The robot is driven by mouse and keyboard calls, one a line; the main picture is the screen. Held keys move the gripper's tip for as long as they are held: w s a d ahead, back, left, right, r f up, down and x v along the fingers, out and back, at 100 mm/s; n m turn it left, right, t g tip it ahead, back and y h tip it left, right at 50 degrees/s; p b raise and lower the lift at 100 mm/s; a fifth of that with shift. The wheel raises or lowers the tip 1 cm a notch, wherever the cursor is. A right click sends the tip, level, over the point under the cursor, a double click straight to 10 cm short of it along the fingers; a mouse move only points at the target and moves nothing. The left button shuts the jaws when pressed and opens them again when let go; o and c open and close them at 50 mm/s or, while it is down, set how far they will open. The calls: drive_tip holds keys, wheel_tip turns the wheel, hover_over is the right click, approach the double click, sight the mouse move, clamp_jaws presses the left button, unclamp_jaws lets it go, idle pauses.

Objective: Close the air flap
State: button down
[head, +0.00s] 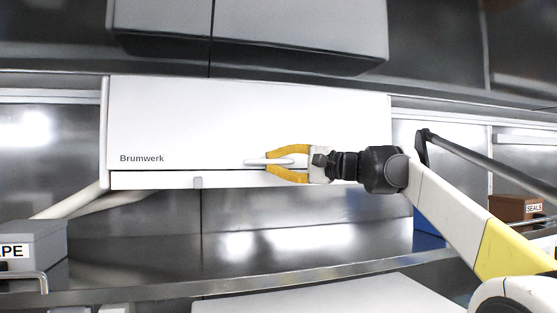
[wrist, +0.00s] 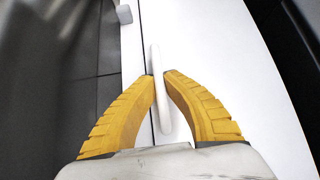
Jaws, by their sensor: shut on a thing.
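The air flap (head: 240,115) is the white front panel of a wall unit marked "Brumwerk", in the middle of the head view. It hangs down nearly flush with the unit, with a narrow strip below its lower edge. Its white bar handle (head: 256,161) sits at the lower edge, right of the panel's middle. My gripper (head: 270,163) is shut on this handle, with its yellow fingers above and below it. In the wrist view the handle (wrist: 157,75) runs between the two fingertips (wrist: 160,85). The panel (wrist: 215,60) fills the right side there.
A grey box (head: 35,240) stands at the lower left on a steel shelf (head: 290,270). A brown box (head: 512,209) and a blue box (head: 430,222) are at the right. A grey cabinet (head: 300,30) hangs above.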

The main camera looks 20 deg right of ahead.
drive_tip(key=shift+w+f, duration=0.1)
drive_tip(key=shift+w, duration=0.75)
drive_tip(key=shift+s, duration=0.15)
drive_tip(key=c, duration=1.6)
unclamp_jaws()
drive_tip(key=shift+o, duration=0.7)
drive_tip(key=shift+w+f, duration=0.1)
drive_tip(key=shift+w, duration=0.2)
drive_tip(key=shift+s, duration=0.15)
drive_tip(key=v, duration=1.1)
drive_tip(key=shift+s+d, duration=0.25)
drive_tip(key=shift+d, duration=0.05)
